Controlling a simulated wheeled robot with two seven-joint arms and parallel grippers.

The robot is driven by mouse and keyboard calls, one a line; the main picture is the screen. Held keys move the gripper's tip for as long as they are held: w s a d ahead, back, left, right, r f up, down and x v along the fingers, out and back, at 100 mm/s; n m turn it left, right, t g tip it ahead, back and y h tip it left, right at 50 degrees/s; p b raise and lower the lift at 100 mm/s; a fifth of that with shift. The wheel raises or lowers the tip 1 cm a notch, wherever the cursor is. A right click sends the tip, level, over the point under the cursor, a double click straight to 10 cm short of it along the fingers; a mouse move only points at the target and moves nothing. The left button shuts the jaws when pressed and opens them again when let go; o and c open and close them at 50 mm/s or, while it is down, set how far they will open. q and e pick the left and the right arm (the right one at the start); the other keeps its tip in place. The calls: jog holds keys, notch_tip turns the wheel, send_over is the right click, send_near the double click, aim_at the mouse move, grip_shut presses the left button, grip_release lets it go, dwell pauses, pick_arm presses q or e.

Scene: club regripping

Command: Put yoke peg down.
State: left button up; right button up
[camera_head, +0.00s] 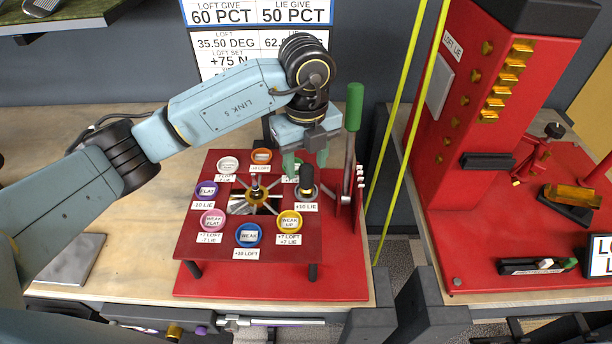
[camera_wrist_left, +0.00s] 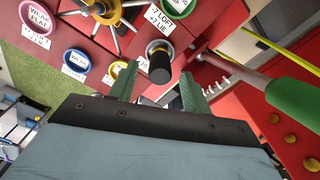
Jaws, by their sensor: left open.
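The yoke peg (camera_head: 306,179), with a black cylindrical knob, stands upright on the red raised plate (camera_head: 190,240) at the spot labelled +10 LIE. In the left wrist view its black knob (camera_wrist_left: 160,66) shows just beyond the fingertips, with a pale metal collar behind it. My left gripper (camera_head: 305,161) is open, its green fingers pointing down over the peg. In the left wrist view the fingertips (camera_wrist_left: 158,86) lie either side of the knob's near end, with gaps visible. Whether any finger touches it cannot be told. My right gripper is not in view.
Coloured labelled rings, such as the blue one (camera_head: 248,235), surround a spoked hub (camera_head: 256,195) on the plate. A green-handled lever (camera_head: 354,110) stands close to the gripper's right. A red machine (camera_head: 480,110) and slanting yellow strips (camera_head: 405,110) are farther right.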

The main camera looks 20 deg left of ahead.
aim_at(306, 167)
pick_arm(q)
notch_tip(306, 167, up, 7)
jog(key=shift+f+b, duration=0.1)
jog(key=shift+b, duration=0.2)
